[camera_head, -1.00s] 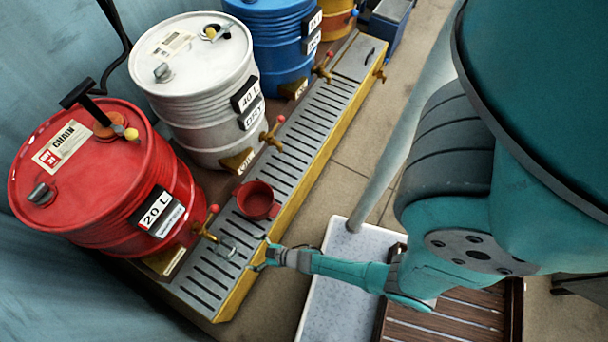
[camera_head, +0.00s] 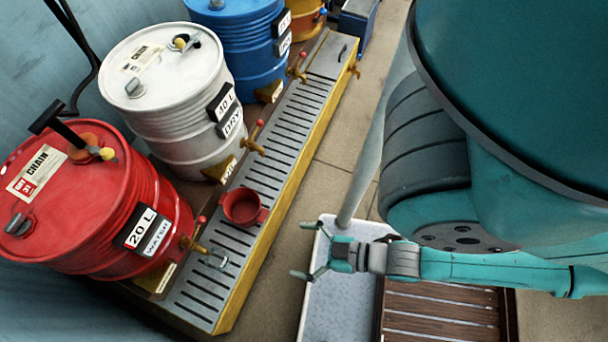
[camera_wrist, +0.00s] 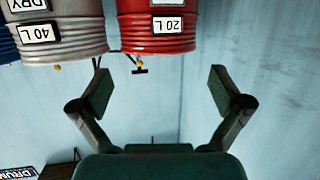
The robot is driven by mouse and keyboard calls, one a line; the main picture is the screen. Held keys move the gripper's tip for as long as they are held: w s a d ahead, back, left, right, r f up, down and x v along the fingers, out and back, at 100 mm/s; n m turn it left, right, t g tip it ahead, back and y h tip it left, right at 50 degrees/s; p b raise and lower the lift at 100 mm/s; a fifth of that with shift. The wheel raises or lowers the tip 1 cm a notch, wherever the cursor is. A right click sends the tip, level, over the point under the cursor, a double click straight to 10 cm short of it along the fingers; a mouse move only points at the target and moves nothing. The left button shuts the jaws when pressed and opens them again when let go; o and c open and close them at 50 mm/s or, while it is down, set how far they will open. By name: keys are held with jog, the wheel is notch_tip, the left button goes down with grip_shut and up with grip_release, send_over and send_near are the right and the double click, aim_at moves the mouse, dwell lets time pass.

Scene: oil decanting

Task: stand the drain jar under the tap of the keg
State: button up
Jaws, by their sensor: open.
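A red handled pot (camera_head: 242,207) stands on the grate between the taps of the red keg and the white keg (camera_head: 165,95). A blue keg (camera_head: 240,40) stands farther back. A pale tray (camera_head: 335,310) and a slatted wooden platform (camera_head: 450,315) lie right of the grate.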

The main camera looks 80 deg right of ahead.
notch_tip(320, 180, up, 8)
jog(key=shift+s, duration=0.4)
dwell(2.1)
